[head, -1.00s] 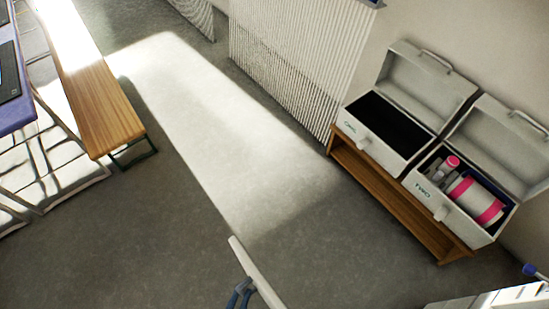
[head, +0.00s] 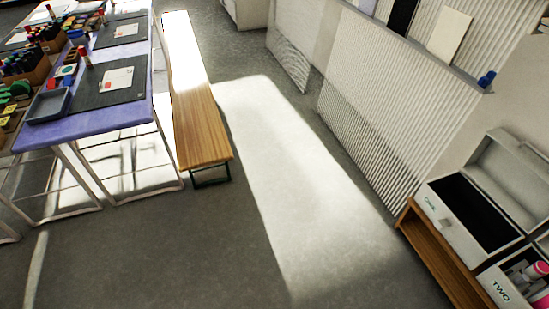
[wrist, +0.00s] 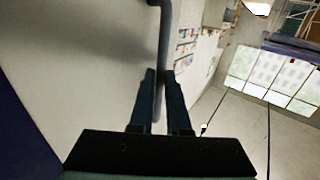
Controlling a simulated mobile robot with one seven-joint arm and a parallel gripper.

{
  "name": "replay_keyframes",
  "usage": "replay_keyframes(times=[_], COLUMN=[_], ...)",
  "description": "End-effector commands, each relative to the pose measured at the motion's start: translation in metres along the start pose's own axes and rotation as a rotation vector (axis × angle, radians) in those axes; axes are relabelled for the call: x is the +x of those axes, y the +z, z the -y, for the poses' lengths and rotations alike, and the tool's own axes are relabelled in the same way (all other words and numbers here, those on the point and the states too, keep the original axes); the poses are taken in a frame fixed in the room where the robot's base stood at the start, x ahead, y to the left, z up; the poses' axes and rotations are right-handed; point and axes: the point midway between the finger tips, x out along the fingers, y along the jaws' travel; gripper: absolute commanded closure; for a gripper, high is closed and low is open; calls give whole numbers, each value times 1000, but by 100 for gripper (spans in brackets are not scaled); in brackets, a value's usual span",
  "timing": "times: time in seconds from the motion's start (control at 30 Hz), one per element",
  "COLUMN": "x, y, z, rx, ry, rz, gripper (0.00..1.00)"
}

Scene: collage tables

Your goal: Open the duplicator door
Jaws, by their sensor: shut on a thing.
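In the wrist view a large pale panel, apparently the duplicator door (wrist: 85,70), fills the left side. A grey-blue bar handle (wrist: 165,35) stands off it and runs down between the fingers. My gripper (wrist: 161,78) is shut on this handle, with one dark finger on each side. The head view does not show my gripper or clearly show the duplicator.
In the head view a wooden bench (head: 203,125) and a purple-topped table (head: 130,112) with mats stand at left. A low wooden shelf (head: 437,255) with open white boxes (head: 447,220) is at right. Grey floor (head: 160,255) is clear between them.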

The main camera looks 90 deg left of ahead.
Motion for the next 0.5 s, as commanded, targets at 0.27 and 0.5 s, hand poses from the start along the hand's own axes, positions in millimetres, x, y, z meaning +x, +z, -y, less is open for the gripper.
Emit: replay_keyframes(times=[0.27,0.5], x=[0,0], y=[1,1], z=[1,0], rx=[1,0], ry=[-2,-1], rz=[5,3], gripper=[73,55])
